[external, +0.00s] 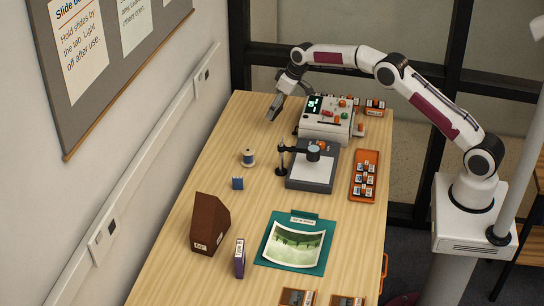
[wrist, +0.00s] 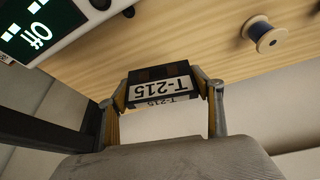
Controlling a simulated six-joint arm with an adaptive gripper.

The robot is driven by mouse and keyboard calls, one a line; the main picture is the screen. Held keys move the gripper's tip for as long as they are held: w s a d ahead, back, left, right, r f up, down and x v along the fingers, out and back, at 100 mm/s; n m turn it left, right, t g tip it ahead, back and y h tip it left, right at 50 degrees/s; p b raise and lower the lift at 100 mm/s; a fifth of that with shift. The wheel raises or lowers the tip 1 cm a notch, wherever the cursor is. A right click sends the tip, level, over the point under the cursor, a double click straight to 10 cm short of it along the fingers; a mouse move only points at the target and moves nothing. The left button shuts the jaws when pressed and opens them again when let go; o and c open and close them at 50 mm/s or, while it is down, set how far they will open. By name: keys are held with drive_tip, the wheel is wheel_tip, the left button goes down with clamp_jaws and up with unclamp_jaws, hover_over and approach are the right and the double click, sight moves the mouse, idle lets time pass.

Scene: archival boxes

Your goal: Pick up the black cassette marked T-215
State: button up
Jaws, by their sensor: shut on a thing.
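The black cassette (wrist: 160,75) marked T-215 is between the two fingers of my gripper (wrist: 162,105) in the wrist view. Its white label faces the camera and reads upside down. My gripper is shut on it, with one finger at each end. In the external view my gripper (external: 274,110) is over the far left part of the wooden table, left of the white device. The cassette is too small or hidden to make out there.
The white device (external: 322,130) with a lit display stands close on the right. A brown box (external: 208,224) and a photo (external: 293,243) lie towards the front.

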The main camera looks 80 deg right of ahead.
drive_tip(key=shift+r, duration=0.6)
